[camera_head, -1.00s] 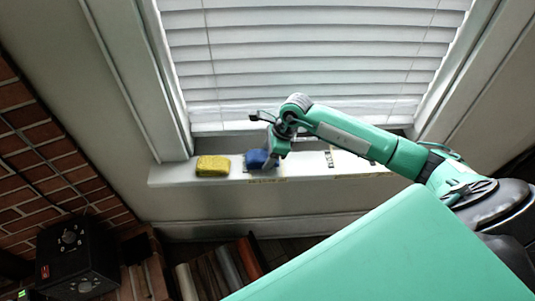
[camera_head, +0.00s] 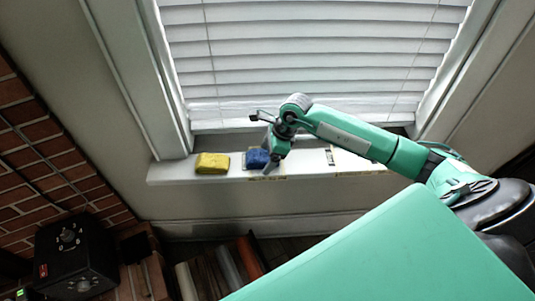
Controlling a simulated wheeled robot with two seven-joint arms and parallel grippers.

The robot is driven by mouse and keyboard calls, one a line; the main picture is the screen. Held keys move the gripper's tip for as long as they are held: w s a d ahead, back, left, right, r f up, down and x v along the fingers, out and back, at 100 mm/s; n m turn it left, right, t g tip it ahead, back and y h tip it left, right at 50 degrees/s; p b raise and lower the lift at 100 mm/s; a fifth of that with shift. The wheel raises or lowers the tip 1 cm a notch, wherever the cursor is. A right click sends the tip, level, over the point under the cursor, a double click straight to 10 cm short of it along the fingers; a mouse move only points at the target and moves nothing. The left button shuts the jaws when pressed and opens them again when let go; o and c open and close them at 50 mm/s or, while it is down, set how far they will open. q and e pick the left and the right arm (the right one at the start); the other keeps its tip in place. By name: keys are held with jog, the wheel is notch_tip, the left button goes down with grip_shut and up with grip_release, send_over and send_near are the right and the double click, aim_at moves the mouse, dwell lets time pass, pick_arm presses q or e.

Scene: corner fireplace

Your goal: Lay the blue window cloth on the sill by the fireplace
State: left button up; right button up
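The blue window cloth (camera_head: 257,158) lies on the white sill (camera_head: 215,176) below the blinds, to the right of a yellow cloth or sponge (camera_head: 212,163). My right gripper (camera_head: 270,163) points down at the cloth's right side and covers part of it. Its fingertips are small and partly hidden, so I cannot tell whether they touch the cloth or how far apart they are. My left gripper is not in view.
A window with white blinds (camera_head: 310,60) stands behind the sill. The brick fireplace (camera_head: 40,150) is at the left, with a black box (camera_head: 75,260) below. Several books (camera_head: 228,268) stand under the sill. A small marked patch (camera_head: 330,157) lies farther right on the sill.

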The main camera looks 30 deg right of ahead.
jog(key=shift+d+r, duration=0.25)
jog(key=shift+r, duration=0.2)
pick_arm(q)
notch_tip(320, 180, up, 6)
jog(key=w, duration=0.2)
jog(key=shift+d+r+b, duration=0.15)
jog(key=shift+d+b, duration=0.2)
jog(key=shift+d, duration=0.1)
pick_arm(e)
jog(key=v, duration=1.3)
jog(key=shift+a, duration=0.15)
jog(key=shift+s+a, duration=0.1)
